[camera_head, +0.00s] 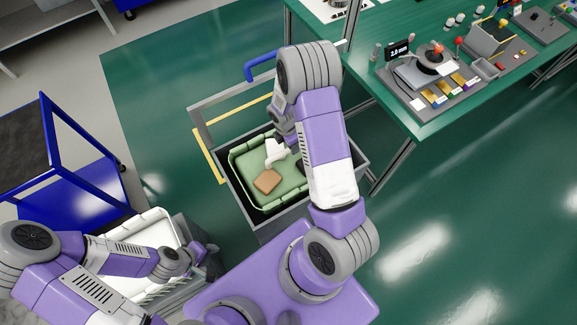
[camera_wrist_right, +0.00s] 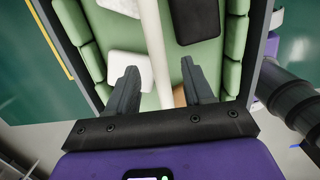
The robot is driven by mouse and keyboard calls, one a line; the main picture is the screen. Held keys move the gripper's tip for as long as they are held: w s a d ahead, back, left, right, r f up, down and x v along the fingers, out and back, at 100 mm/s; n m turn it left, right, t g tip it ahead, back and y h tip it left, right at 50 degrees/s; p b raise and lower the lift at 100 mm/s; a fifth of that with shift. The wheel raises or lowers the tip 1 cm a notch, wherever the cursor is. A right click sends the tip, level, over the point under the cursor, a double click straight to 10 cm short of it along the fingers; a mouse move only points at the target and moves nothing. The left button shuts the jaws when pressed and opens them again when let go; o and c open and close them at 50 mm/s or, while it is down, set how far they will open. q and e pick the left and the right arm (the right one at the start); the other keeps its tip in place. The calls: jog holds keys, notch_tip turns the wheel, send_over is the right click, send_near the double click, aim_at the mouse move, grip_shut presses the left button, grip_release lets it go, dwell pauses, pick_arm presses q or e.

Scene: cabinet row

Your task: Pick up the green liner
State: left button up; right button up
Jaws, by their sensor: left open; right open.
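The green liner (camera_head: 290,179) is a tray with padded-looking sides, sitting inside a dark grey bin (camera_head: 237,191). In the right wrist view its green wall (camera_wrist_right: 236,35) shows at both sides. My right gripper (camera_wrist_right: 160,85) is open over the liner, its fingers pointing into it. A pale bar-shaped piece (camera_wrist_right: 154,45) lies in line with the gap between the fingers; I cannot tell whether they touch it. In the head view my right arm hides part of the liner's right side. My left gripper (camera_head: 201,259) is open at lower left, beside a white liner (camera_head: 150,228).
The green liner holds a brown block (camera_head: 267,181), a white piece (camera_wrist_right: 128,65) and a dark piece (camera_wrist_right: 195,18). A yellow-and-grey frame (camera_head: 207,150) stands behind the bin. A green-topped workbench (camera_head: 385,85) is at right, a blue cart (camera_head: 75,185) at left.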

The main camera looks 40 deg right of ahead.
send_over(290, 164)
jog(key=w+d, duration=0.2)
jog(key=f, duration=0.5)
jog(key=shift+w+a+b, duration=0.1)
jog(key=shift+w+b, duration=0.1)
jog(key=shift+b, duration=0.15)
grip_shut()
dwell(0.6)
